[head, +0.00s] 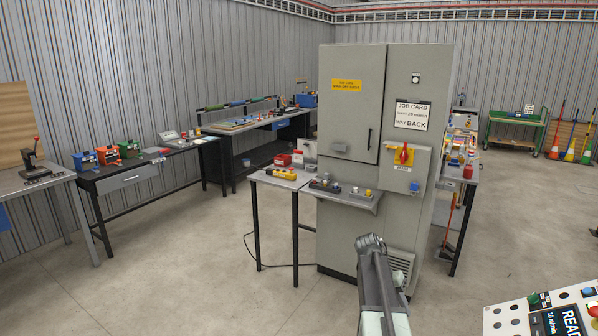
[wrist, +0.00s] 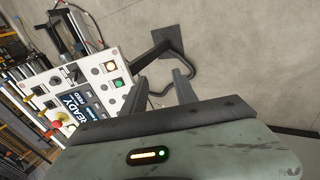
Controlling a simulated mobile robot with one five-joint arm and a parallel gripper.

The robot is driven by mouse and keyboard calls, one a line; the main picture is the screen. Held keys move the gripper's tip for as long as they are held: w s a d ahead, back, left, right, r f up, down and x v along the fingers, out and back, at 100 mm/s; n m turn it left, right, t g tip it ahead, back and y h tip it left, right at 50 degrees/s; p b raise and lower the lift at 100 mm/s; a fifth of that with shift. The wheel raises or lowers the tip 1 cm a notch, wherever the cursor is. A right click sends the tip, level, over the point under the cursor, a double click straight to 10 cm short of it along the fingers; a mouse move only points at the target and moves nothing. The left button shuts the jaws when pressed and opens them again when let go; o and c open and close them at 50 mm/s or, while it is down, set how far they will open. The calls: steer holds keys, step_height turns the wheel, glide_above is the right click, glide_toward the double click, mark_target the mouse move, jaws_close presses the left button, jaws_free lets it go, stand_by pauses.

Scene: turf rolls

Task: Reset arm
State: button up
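In the wrist view my gripper (wrist: 161,78) shows two dark fingers standing apart with nothing between them, so it is open and empty. Bare concrete floor lies beyond the fingertips. In the head view my arm (head: 382,285) rises from the bottom edge in front of the grey cabinet (head: 350,110); I cannot make out the gripper's fingers there. A white control panel (head: 505,320) with a "READY" display is cut off at the lower right. The panel also shows in the wrist view (wrist: 104,71), left of the fingers, with buttons and a red knob.
A small table (head: 262,178) with tools adjoins the cabinet's left side. Workbenches (head: 125,180) line the left wall. A green cart (head: 515,122) and brooms (head: 570,140) stand at the back right. The floor (head: 190,270) is clear at front left.

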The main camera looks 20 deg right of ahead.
steer(key=a+f+n+t+y, duration=0.1)
steer(key=a+n, duration=0.4)
steer(key=a, duration=1.4)
steer(key=a+f+n+t+y, duration=0.2)
steer(key=a+n, duration=0.3)
steer(key=a, duration=1.5)
steer(key=shift+s+t+y, duration=0.3)
steer(key=shift+t+y, duration=0.3)
steer(key=shift+d, duration=0.1)
